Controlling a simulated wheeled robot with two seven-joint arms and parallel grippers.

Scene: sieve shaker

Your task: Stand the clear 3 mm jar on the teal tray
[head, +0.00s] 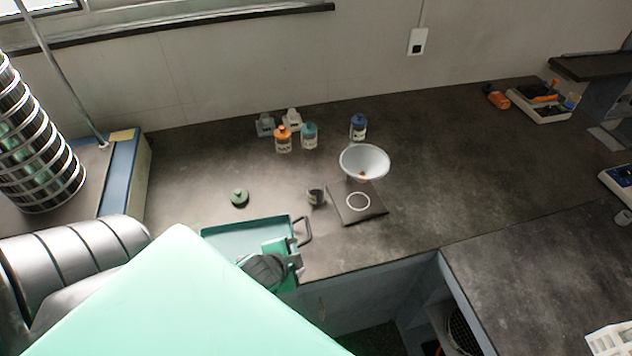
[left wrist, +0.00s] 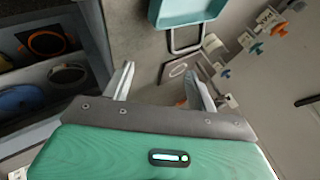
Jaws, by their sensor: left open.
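The teal tray (head: 222,232) lies on the dark bench in the head view, with a handle on its right end. It also shows at the top of the left wrist view (left wrist: 187,14). My left gripper (head: 294,262) is at the tray's front right corner in the head view. In the left wrist view its fingers (left wrist: 162,88) are spread, with nothing held between them. A small grey jar (head: 316,197) stands just right of the tray. Jars with orange (head: 283,140), teal (head: 309,136) and blue (head: 358,127) caps stand farther back. I cannot read which is the 3 mm jar. My right gripper is not in view.
Two greyish jars (head: 265,126) stand by the capped ones. A white bowl (head: 364,160) stands behind a dark plate with a white ring (head: 358,203). A green round item (head: 239,198) lies behind the tray. A sieve stack (head: 35,140) is at left.

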